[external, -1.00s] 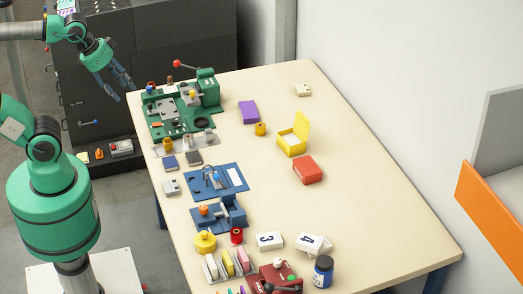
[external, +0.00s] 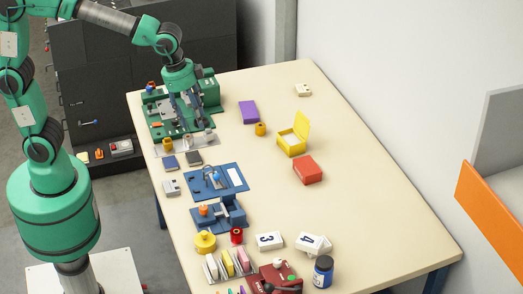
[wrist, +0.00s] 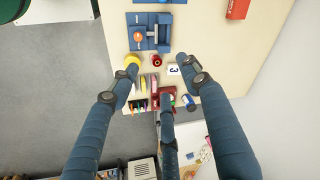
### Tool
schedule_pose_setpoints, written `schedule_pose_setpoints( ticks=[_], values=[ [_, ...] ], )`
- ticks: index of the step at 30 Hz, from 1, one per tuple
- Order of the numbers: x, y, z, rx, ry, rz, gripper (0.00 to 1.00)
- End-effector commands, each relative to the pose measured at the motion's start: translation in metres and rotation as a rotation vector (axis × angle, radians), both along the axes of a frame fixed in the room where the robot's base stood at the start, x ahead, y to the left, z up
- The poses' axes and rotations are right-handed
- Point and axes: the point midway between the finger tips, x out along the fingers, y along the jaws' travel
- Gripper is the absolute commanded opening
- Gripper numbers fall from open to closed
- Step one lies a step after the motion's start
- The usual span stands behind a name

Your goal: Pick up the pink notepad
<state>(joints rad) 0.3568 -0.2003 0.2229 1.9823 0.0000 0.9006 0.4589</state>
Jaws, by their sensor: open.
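The pink notepad (external: 243,259) stands on edge in a rack (external: 211,281) at the near left of the table, beside a yellow pad (external: 227,262) and a white one (external: 212,267). In the wrist view the rack's contents are small, and the pink notepad (wrist: 155,84) is hard to make out. My gripper (external: 188,115) points down over the green board at the table's far left end, well away from the rack. Its blue fingers (wrist: 160,70) are spread open with nothing between them.
A green fixture board (external: 158,131) lies under my gripper. Blue fixtures (external: 201,184) stand between it and the rack. A yellow jar (external: 205,242), a red spool (external: 237,236), number blocks (external: 269,240) and a red device (external: 265,275) crowd the rack.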

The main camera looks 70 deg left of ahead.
Motion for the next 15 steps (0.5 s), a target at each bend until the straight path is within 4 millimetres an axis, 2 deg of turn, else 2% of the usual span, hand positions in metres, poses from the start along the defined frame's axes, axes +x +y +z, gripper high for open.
schedule_pose_setpoints(
  ticks=[1,6,15],
  values=[
    [0.009,-0.016,-0.011,0.011,0.014,-0.042,0.47],
    [0.032,-0.065,-0.042,0.042,0.049,-0.182,0.47],
    [0.057,-0.157,-0.113,0.097,0.108,-0.431,0.47]
  ],
)
